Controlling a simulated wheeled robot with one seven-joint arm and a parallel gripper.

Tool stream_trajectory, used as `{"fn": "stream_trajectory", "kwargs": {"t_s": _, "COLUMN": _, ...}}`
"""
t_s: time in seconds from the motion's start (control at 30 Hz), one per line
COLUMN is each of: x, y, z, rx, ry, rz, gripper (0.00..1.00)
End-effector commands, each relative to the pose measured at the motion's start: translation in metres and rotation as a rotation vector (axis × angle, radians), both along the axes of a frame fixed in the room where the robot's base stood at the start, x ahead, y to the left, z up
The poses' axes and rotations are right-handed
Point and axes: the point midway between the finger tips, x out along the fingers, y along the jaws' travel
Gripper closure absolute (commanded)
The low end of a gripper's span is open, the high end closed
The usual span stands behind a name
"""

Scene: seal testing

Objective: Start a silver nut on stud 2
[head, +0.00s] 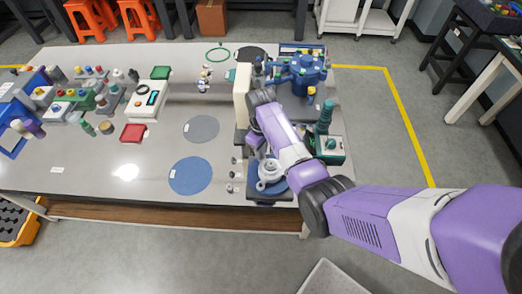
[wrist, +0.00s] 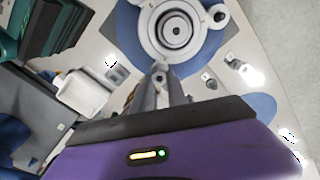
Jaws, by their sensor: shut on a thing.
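A pale grey round flange (wrist: 150,38) with a dark central bore sits on a blue round mat in the wrist view. It also shows in the head view (head: 270,174), beside my arm. My gripper (wrist: 161,82) points at the flange's near rim. Its narrow fingers are shut on a small silver nut (wrist: 160,67), which appears at or just above the rim. I cannot tell whether the nut touches a stud. A small upright stud-like piece (wrist: 220,16) shows on the flange's right side. No stud numbers are readable. In the head view my arm hides the gripper tips.
Small loose metal parts (wrist: 232,62) stand on the table right of the flange. A blue pump-like machine (head: 298,72) and a green box (head: 328,148) stand close to my arm. A white block (wrist: 82,95) is left of my fingers. Flat discs (head: 190,175) lie left; the table's middle is mostly clear.

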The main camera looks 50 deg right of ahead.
Motion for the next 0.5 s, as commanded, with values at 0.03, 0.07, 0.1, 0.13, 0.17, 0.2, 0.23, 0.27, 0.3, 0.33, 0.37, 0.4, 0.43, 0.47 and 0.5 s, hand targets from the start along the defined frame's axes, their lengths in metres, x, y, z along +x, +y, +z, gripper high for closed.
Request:
{"fn": "stream_trajectory", "kwargs": {"t_s": 0.03, "x": -0.0006, "y": 0.0002, "z": -0.0004, "rx": 0.001, "ry": 0.001, "rz": -0.046, "gripper": 1.00}}
{"fn": "stream_trajectory", "kwargs": {"t_s": 0.07, "x": -0.0007, "y": 0.0000, "z": -0.0003, "rx": 0.001, "ry": 0.001, "rz": -0.081, "gripper": 1.00}}
{"fn": "stream_trajectory", "kwargs": {"t_s": 0.1, "x": -0.0006, "y": -0.0001, "z": -0.0015, "rx": 0.001, "ry": 0.001, "rz": -0.129, "gripper": 1.00}}
{"fn": "stream_trajectory", "kwargs": {"t_s": 0.13, "x": -0.0005, "y": -0.0001, "z": -0.0017, "rx": 0.001, "ry": 0.001, "rz": -0.164, "gripper": 1.00}}
{"fn": "stream_trajectory", "kwargs": {"t_s": 0.17, "x": -0.0005, "y": -0.0001, "z": -0.0017, "rx": 0.001, "ry": 0.001, "rz": -0.196, "gripper": 1.00}}
{"fn": "stream_trajectory", "kwargs": {"t_s": 0.2, "x": -0.0006, "y": -0.0002, "z": -0.0018, "rx": 0.001, "ry": 0.001, "rz": -0.234, "gripper": 1.00}}
{"fn": "stream_trajectory", "kwargs": {"t_s": 0.23, "x": -0.0006, "y": -0.0004, "z": -0.0019, "rx": 0.001, "ry": 0.001, "rz": -0.259, "gripper": 1.00}}
{"fn": "stream_trajectory", "kwargs": {"t_s": 0.27, "x": -0.0007, "y": -0.0004, "z": -0.0019, "rx": 0.001, "ry": 0.001, "rz": -0.278, "gripper": 1.00}}
{"fn": "stream_trajectory", "kwargs": {"t_s": 0.3, "x": -0.0007, "y": -0.0006, "z": -0.0020, "rx": 0.001, "ry": 0.001, "rz": -0.296, "gripper": 1.00}}
{"fn": "stream_trajectory", "kwargs": {"t_s": 0.33, "x": -0.0008, "y": -0.0007, "z": -0.0020, "rx": 0.001, "ry": 0.001, "rz": -0.306, "gripper": 1.00}}
{"fn": "stream_trajectory", "kwargs": {"t_s": 0.37, "x": -0.0008, "y": -0.0008, "z": -0.0021, "rx": 0.000, "ry": 0.001, "rz": -0.311, "gripper": 1.00}}
{"fn": "stream_trajectory", "kwargs": {"t_s": 0.4, "x": -0.0009, "y": -0.0008, "z": -0.0022, "rx": 0.000, "ry": 0.001, "rz": -0.313, "gripper": 1.00}}
{"fn": "stream_trajectory", "kwargs": {"t_s": 0.43, "x": -0.0009, "y": -0.0008, "z": -0.0022, "rx": 0.000, "ry": 0.001, "rz": -0.312, "gripper": 1.00}}
{"fn": "stream_trajectory", "kwargs": {"t_s": 0.47, "x": -0.0010, "y": -0.0008, "z": -0.0022, "rx": 0.000, "ry": 0.001, "rz": -0.312, "gripper": 1.00}}
{"fn": "stream_trajectory", "kwargs": {"t_s": 0.5, "x": -0.0010, "y": -0.0008, "z": -0.0023, "rx": 0.000, "ry": 0.001, "rz": -0.312, "gripper": 1.00}}
